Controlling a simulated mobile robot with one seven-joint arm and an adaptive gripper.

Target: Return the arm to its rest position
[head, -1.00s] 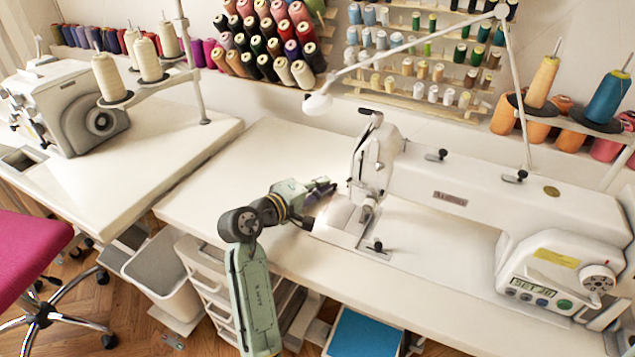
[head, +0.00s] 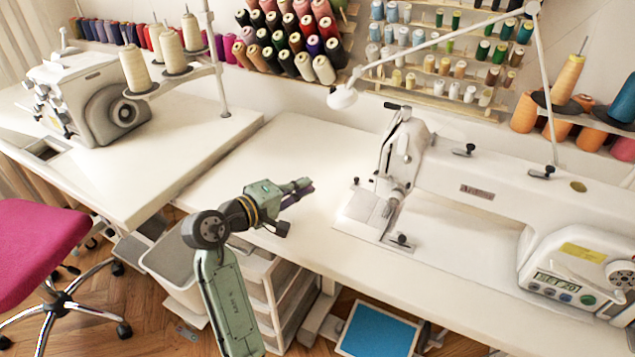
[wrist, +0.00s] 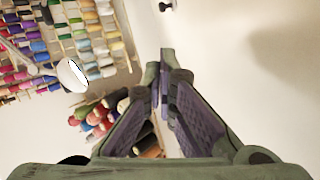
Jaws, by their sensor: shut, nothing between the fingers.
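My gripper (head: 304,188) is above the front part of the white sewing table (head: 285,150), left of the white sewing machine (head: 465,185), and apart from the machine. My green arm rises from the bottom of the head view and bends to the right at its elbow. In the wrist view the purple-padded fingers (wrist: 160,85) meet at their tips, with nothing between them.
A second white table with an overlocker (head: 95,105) stands at the left. A pink chair (head: 40,245) is at the lower left. A lamp head (head: 342,97) hangs over the table. White drawers (head: 285,290) and a blue-topped box (head: 378,332) are below.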

